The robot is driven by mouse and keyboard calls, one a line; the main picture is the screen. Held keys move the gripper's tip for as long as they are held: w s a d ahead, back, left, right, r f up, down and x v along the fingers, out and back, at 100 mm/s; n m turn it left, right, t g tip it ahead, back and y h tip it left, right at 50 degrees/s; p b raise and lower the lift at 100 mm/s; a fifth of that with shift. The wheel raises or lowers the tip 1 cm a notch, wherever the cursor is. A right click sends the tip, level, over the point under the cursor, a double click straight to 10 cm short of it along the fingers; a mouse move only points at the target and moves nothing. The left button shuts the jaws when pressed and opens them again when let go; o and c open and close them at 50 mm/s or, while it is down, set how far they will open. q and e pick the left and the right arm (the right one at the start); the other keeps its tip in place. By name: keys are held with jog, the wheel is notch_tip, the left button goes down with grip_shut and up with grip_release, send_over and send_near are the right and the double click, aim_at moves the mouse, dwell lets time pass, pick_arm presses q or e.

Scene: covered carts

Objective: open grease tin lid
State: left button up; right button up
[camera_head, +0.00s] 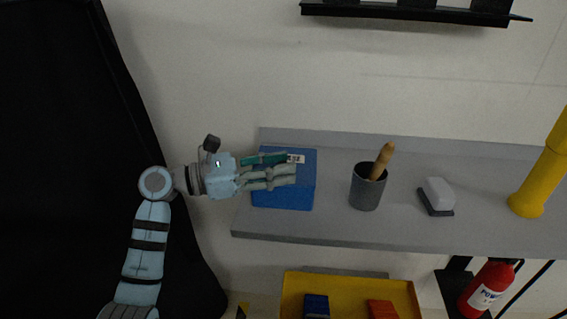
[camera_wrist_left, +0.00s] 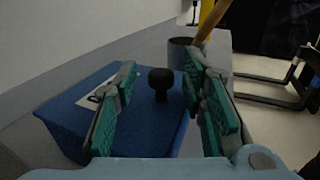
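The grease tin is a blue box (camera_head: 285,200) at the left end of the grey shelf, with a flat blue lid (camera_head: 305,178) on it. In the left wrist view the blue lid (camera_wrist_left: 135,129) carries a black round knob (camera_wrist_left: 161,78) and a white label (camera_wrist_left: 97,97). The lid looks closed. My left gripper (camera_head: 288,168) reaches over the tin from the left. Its green-padded fingers (camera_wrist_left: 164,78) are apart, one on each side of the knob, with visible gaps. The knob is hidden by the fingers in the head view. My right gripper is not in view.
On the grey shelf (camera_head: 330,228), right of the tin, stand a grey cup (camera_head: 367,190) with a wooden handle (camera_head: 382,160), a white-and-dark block (camera_head: 438,195) and a yellow upright object (camera_head: 540,180). Below are a yellow tray (camera_head: 350,283) and a red extinguisher (camera_head: 487,290).

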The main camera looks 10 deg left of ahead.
pick_arm(q)
jog(key=shift+w+d, duration=0.15)
jog(key=shift+d, duration=0.5)
jog(key=shift+c, duration=0.3)
grip_shut()
jog(key=shift+r, duration=0.1)
